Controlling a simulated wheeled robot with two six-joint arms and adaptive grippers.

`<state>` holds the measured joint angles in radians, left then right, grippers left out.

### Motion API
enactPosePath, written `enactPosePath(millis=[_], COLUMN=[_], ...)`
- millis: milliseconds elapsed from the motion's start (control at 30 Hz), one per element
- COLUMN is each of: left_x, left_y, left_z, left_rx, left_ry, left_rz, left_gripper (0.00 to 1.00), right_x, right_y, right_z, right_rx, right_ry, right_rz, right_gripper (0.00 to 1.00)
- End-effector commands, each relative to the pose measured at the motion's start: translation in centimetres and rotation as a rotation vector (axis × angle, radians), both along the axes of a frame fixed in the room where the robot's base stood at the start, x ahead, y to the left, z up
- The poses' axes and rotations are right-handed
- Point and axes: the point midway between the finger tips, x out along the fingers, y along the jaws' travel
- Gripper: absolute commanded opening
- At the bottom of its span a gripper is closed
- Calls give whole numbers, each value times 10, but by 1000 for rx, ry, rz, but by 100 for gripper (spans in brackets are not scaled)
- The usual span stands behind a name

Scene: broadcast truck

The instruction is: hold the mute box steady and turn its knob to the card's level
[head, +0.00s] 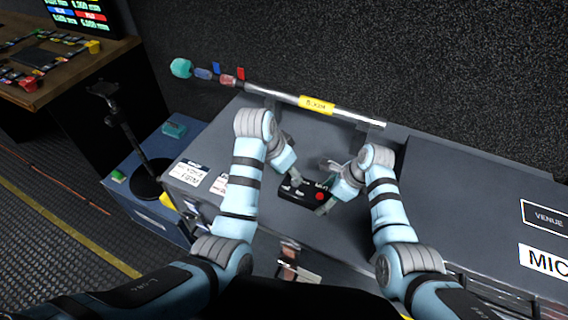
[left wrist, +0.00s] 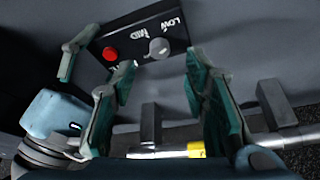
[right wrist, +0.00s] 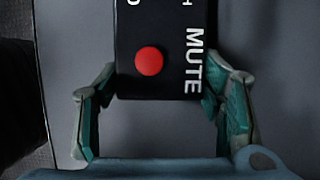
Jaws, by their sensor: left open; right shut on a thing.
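The black mute box (head: 290,193) lies on the grey desk top. It has a red button, a MUTE label and a pale grey knob (left wrist: 159,48) beside LOW and MID marks. Its exact setting is hard to read. My right gripper (head: 326,188) is shut on the button end of the mute box, one finger on each side in the right wrist view (right wrist: 163,95). My left gripper (head: 292,180) is open over the knob end; in the left wrist view its fingers (left wrist: 160,68) stand apart, short of the knob. White cards (head: 188,172) lie left of the box, their text too small to read.
A metal bar with a yellow tag (head: 317,104) runs along the back of the desk. The desk right of my right arm is clear.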

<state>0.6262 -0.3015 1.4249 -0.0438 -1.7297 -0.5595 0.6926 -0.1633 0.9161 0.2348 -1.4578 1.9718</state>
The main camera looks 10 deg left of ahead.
Motion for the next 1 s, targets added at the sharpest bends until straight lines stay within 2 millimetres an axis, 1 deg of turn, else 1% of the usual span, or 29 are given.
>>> enactPosePath(millis=[33,133,233,333,567,633,700,800,867,967,1000], left_x=[-3,-10,-15,-18,-17,-13,-5,0,0,2,3], left_y=[3,9,13,14,15,18,24,29,27,21,17], left_z=[13,35,49,55,55,54,54,53,50,34,26], left_rx=[-1,0,0,0,1,12,16,4,-1,-2,-2], left_ry=[-4,-3,-1,0,2,3,5,3,3,5,6], left_rz=[1,1,0,0,-5,-86,-240,-394,-416,-413,-413], left_gripper=[41,41,41,41,41,41,41,41,41,41,41], right_x=[0,0,0,0,0,0,0,0,0,0,0], right_y=[0,0,0,0,0,0,0,0,0,0,0], right_z=[0,0,0,0,0,0,0,0,0,0,0], right_rx=[0,0,0,0,0,0,0,0,0,0,0], right_ry=[0,0,0,0,0,-1,-1,-1,-1,0,0], right_rz=[0,0,0,0,0,0,0,0,0,0,0], right_gripper=[25,25,25,25,25,25,25,25,25,25,25])
